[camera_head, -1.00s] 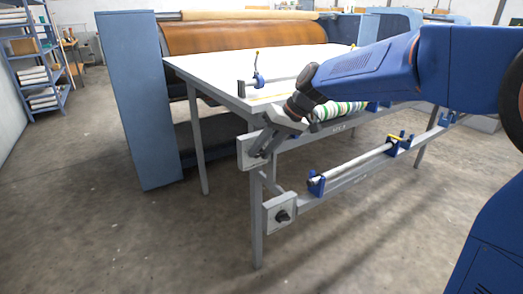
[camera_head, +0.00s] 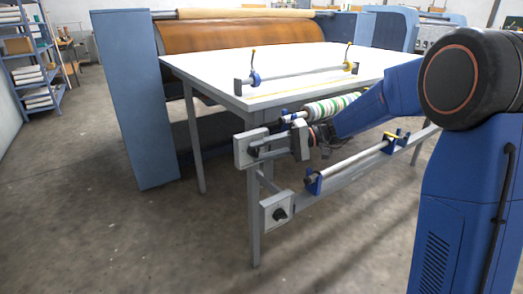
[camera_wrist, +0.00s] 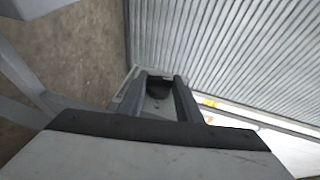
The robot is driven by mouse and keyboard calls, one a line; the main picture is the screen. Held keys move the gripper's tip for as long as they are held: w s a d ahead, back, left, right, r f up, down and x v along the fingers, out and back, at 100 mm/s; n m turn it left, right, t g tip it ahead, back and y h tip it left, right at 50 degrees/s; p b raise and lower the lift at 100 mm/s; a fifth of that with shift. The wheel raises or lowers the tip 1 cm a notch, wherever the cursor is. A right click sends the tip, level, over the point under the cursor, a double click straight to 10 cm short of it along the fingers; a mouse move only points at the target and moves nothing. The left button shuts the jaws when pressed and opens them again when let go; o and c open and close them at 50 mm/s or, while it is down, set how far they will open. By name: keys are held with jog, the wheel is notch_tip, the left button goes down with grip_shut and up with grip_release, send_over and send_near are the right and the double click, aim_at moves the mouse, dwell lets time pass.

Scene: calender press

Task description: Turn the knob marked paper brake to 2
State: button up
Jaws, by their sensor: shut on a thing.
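A light grey control plate (camera_head: 243,149) is fixed at the upper front corner of the table frame. My gripper (camera_head: 257,152) reaches it from the right, nearly level, with its fingers at the plate's face. In the wrist view the two fingers (camera_wrist: 161,92) are shut on a dark knob (camera_wrist: 158,87) between them. The fingers hide most of the knob, and I cannot read its marking or pointer. A second plate (camera_head: 272,217) with a black knob (camera_head: 280,213) sits lower on the same leg, clear of my gripper. Its label is too small to read.
The white table (camera_head: 290,75) stands above the plates, with a bar (camera_head: 300,75) on top. A striped roll (camera_head: 328,107) lies just behind my gripper. A lower rod (camera_head: 350,158) runs below it. The floor in front is open.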

jog(key=shift+f+m+y, duration=0.2)
jog(key=shift+m+y, duration=0.2)
jog(key=shift+y, duration=0.5)
jog(key=shift+g, duration=0.4)
jog(key=o, duration=1)
jog(key=shift+o, duration=0.2)
jog(key=v, duration=1.7)
jog(key=shift+d, duration=0.25)
jog(key=shift+f, duration=0.15)
jog(key=shift+s, duration=0.1)
